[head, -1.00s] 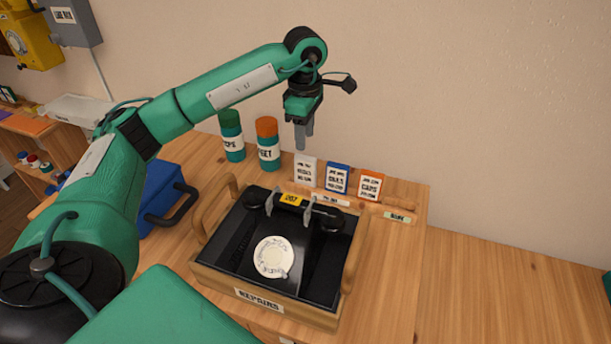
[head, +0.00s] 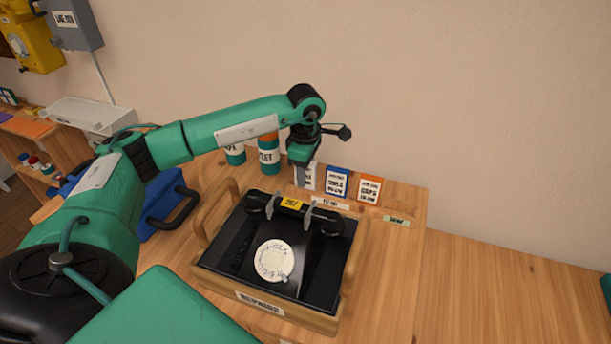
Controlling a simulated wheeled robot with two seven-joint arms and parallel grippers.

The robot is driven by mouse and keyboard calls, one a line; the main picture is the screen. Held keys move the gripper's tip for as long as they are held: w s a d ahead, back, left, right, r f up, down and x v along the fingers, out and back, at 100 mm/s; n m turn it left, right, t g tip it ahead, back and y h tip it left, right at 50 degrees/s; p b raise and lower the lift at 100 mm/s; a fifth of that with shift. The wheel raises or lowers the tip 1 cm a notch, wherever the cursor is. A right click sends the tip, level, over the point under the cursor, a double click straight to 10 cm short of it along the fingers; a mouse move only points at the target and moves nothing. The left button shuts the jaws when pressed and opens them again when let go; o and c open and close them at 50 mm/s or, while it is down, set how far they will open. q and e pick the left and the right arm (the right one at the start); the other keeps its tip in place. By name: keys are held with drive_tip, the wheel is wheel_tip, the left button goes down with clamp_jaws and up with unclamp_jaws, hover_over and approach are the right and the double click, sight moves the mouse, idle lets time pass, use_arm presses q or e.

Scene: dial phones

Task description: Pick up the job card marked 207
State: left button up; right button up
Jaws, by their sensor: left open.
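The phone sits in a wooden tray (head: 310,319) labelled REPAIRS. Behind it stand a white card (head: 309,178), a blue-topped card (head: 337,183) and an orange-edged card (head: 369,190); their small print is not readable. My left gripper (head: 300,182) is open and points down at the white card, hiding part of it. Whether it touches that card, I cannot tell. My right gripper is not in view.
Two green canisters, one nearer the middle (head: 269,157) and one further left (head: 235,157), stand behind my left arm. A blue case (head: 164,203) is left of the tray. The bench right of the tray (head: 395,270) is clear.

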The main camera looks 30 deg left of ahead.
use_arm(q)
clamp_jaws()
